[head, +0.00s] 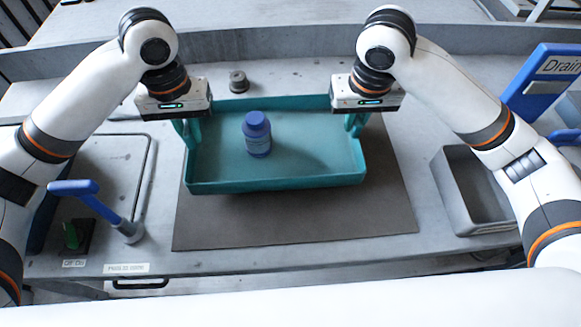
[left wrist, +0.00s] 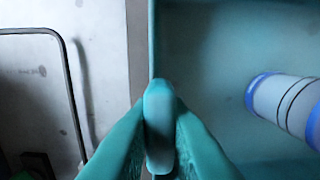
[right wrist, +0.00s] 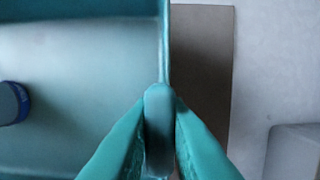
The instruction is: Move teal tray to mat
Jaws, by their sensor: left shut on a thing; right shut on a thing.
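The teal tray (head: 300,172) is over the grey-brown mat (head: 290,229), toward its far part. I cannot tell if it touches the mat. A blue bottle (head: 257,135) with a pale label stands in the tray, left of its middle. My left gripper (head: 188,134) is shut on the tray's left side; in the left wrist view its teal fingers (left wrist: 160,120) close on the handle. My right gripper (head: 354,124) is shut on the tray's right side; in the right wrist view its fingers (right wrist: 159,120) close on the other handle.
A grey open bin (head: 470,190) stands right of the mat. A blue lever (head: 95,200) and a green switch (head: 72,235) are at the front left. A small metal knob (head: 238,82) is behind the tray.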

